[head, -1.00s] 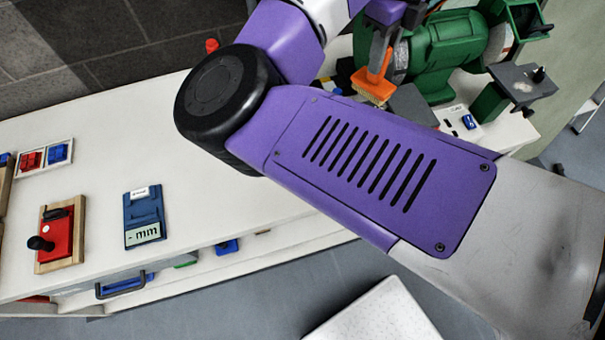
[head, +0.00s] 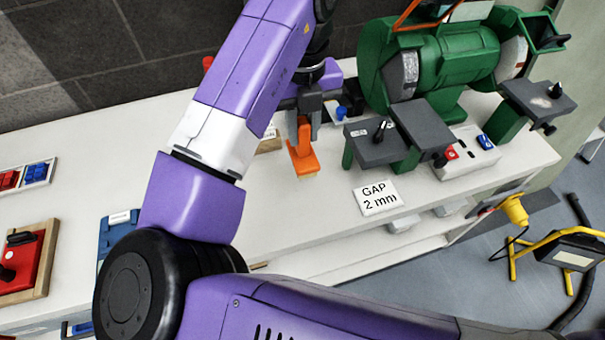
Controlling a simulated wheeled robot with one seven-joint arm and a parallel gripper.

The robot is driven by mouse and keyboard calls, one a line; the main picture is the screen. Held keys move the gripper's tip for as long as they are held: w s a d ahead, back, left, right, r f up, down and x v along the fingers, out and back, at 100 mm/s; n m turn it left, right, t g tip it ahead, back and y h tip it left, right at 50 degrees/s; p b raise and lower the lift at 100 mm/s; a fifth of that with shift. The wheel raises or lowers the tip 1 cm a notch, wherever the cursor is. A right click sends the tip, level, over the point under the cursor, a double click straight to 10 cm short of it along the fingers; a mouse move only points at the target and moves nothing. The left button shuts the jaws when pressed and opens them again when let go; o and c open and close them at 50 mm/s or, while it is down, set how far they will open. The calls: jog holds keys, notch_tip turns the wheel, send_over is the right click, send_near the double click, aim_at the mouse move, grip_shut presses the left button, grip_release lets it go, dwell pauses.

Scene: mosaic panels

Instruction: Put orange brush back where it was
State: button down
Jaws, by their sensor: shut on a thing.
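The orange brush (head: 303,158) is in the head view, with its handle up and its wider head pointing down, over the white bench top left of the green grinder. My gripper (head: 304,120) is shut on the brush's handle from above. The bristles show only as a thin pale edge at the bottom of the brush. I cannot tell whether the brush touches the bench or hangs just above it. My purple arm hides part of the bench to the left of it.
The green bench grinder (head: 445,65) with dark tool rests (head: 372,143) stands close right of the brush. A "GAP 2 mm" sign (head: 377,197) lies near the bench's front edge. A wooden-edged block (head: 268,143) sits left of the brush. A yellow floor lamp (head: 570,250) stands at right.

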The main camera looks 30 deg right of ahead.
notch_tip(320, 180, down, 13)
dwell(0.5)
jog(key=shift+f, duration=0.2)
jog(key=c, duration=1.2)
grip_release()
jog(key=shift+r, duration=0.15)
notch_tip(320, 180, up, 12)
jog(key=shift+r, duration=0.1)
